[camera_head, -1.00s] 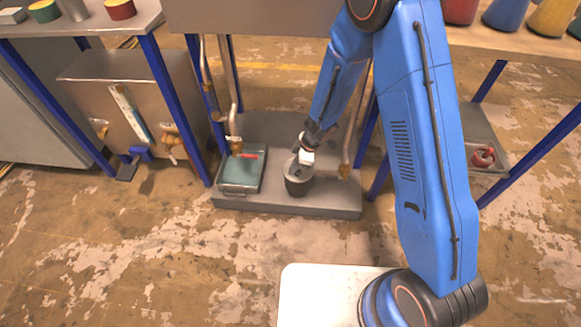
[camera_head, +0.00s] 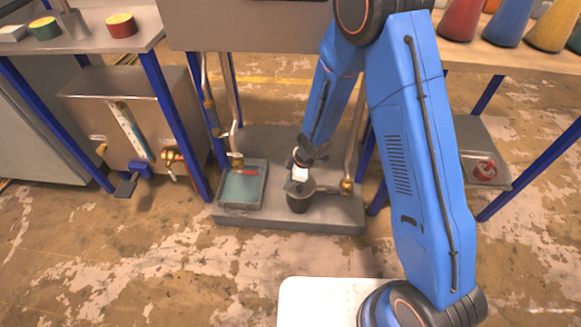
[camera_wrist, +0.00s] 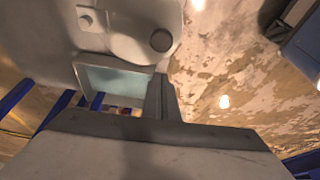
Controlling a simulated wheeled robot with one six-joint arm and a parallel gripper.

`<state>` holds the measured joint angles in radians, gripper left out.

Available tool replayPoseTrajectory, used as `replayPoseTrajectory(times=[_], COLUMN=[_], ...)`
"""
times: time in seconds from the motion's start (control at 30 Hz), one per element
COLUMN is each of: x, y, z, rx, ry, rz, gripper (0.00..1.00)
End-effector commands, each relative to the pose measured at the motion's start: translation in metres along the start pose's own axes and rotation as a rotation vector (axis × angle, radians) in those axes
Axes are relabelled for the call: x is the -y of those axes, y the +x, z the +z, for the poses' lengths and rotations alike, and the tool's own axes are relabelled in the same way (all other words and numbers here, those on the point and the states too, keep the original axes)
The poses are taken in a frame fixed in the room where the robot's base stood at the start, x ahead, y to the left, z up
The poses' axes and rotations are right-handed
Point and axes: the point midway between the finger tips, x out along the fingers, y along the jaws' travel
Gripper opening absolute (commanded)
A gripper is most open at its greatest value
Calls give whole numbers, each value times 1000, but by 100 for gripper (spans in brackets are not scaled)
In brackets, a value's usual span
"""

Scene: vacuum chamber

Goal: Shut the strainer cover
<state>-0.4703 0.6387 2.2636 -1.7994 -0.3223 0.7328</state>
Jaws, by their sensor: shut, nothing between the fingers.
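The strainer (camera_head: 299,203) is a small dark round pot on a low grey plinth, in the middle of the head view. A grey cover (camera_head: 309,187) shows at its top, partly hidden by my gripper. I cannot tell whether it lies fully flat. My gripper (camera_head: 298,180) points down right over the strainer's top, shut and empty. It looks very close to the cover; contact is unclear. In the wrist view my shut fingers (camera_wrist: 161,97) show near the middle, and a rounded grey part with a dark disc lies beyond them.
A tray with teal liquid and a red item (camera_head: 242,186) sits left of the strainer on the plinth (camera_head: 290,222). Vertical pipes with brass fittings (camera_head: 347,184) stand at both sides. Blue table legs flank the plinth. The floor in front is open.

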Motion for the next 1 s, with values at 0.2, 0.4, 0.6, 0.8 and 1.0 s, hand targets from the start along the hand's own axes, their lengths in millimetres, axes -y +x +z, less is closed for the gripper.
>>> replayPoseTrajectory(times=[0.2,0.4,0.6,0.8,1.0], x=[3,2,1,1,1], y=[-16,-37,-67,-89,-100], z=[-3,-3,-3,-3,-3], rx=[-1,-1,-1,-1,0], ry=[0,-1,-1,0,1], rz=[3,3,4,2,1], gripper=[0,0,0,0,0])
